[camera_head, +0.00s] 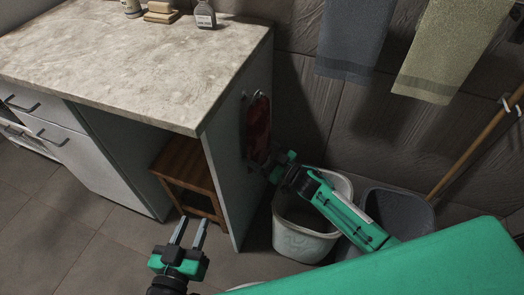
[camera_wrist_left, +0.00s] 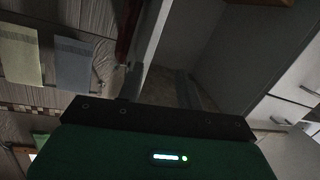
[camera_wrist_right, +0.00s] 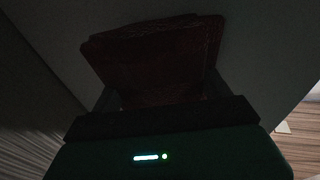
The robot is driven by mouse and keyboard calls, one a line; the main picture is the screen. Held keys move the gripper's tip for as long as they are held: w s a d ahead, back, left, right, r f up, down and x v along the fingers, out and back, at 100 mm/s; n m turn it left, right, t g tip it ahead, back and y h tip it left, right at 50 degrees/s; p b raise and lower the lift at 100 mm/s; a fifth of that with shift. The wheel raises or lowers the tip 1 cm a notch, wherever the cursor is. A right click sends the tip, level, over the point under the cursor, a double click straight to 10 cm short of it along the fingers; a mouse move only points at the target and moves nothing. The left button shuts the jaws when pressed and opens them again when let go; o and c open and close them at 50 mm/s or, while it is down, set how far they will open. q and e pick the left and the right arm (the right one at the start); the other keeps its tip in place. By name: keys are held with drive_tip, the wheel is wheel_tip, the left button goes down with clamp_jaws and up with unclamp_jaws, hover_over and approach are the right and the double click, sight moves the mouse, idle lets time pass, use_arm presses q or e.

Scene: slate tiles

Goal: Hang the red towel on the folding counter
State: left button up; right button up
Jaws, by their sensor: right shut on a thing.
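The red towel (camera_head: 259,127) is a narrow dark red bundle against the outer side panel of the marble-topped counter (camera_head: 130,62), just below a small metal fitting (camera_head: 247,95). It fills the middle of the right wrist view (camera_wrist_right: 155,58), folded and dark. My right gripper (camera_head: 273,165) is shut on the towel's lower part, close to the panel. Whether the towel rests on the fitting is unclear. My left gripper (camera_head: 190,226) is open and empty in front of the counter, low and apart from the towel.
A wooden stool (camera_head: 187,167) stands under the counter. A white bin (camera_head: 302,243) and a grey bin (camera_head: 398,208) stand below my right arm. Grey (camera_head: 351,38) and green (camera_head: 444,50) towels hang on the wall. A bottle (camera_head: 204,14) stands at the counter's back.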

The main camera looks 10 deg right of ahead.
drive_tip(key=o, duration=1.1)
drive_tip(key=shift+a+f, duration=0.35)
drive_tip(key=shift+f, duration=0.2)
use_arm(q)
drive_tip(key=shift+f, duration=0.15)
use_arm(e)
drive_tip(key=shift+o, duration=0.2)
drive_tip(key=shift+s+d+f, duration=0.15)
drive_tip(key=shift+s+d, duration=0.1)
drive_tip(key=shift+s, duration=0.05)
drive_tip(key=shift+p+v, duration=0.35)
drive_tip(key=shift+v, duration=0.5)
drive_tip(key=s+d, duration=0.2)
drive_tip(key=d, duration=0.1)
drive_tip(key=shift+s+d+r, duration=0.15)
drive_tip(key=shift+s+r, duration=0.05)
drive_tip(key=shift+s, duration=0.15)
use_arm(q)
drive_tip(key=shift+s+a+f+g+p, duration=0.15)
drive_tip(key=shift+s+f+g, duration=0.15)
drive_tip(key=shift+f+g, duration=0.4)
drive_tip(key=shift+s+a+f+g+p, duration=0.15)
drive_tip(key=shift+s+f+g, duration=0.25)
drive_tip(key=shift+f, duration=0.45)
use_arm(e)
drive_tip(key=shift+s+d+r, duration=0.1)
drive_tip(key=shift+s+d, duration=0.3)
drive_tip(key=shift+d, duration=0.1)
use_arm(q)
drive_tip(key=shift+w, duration=0.1)
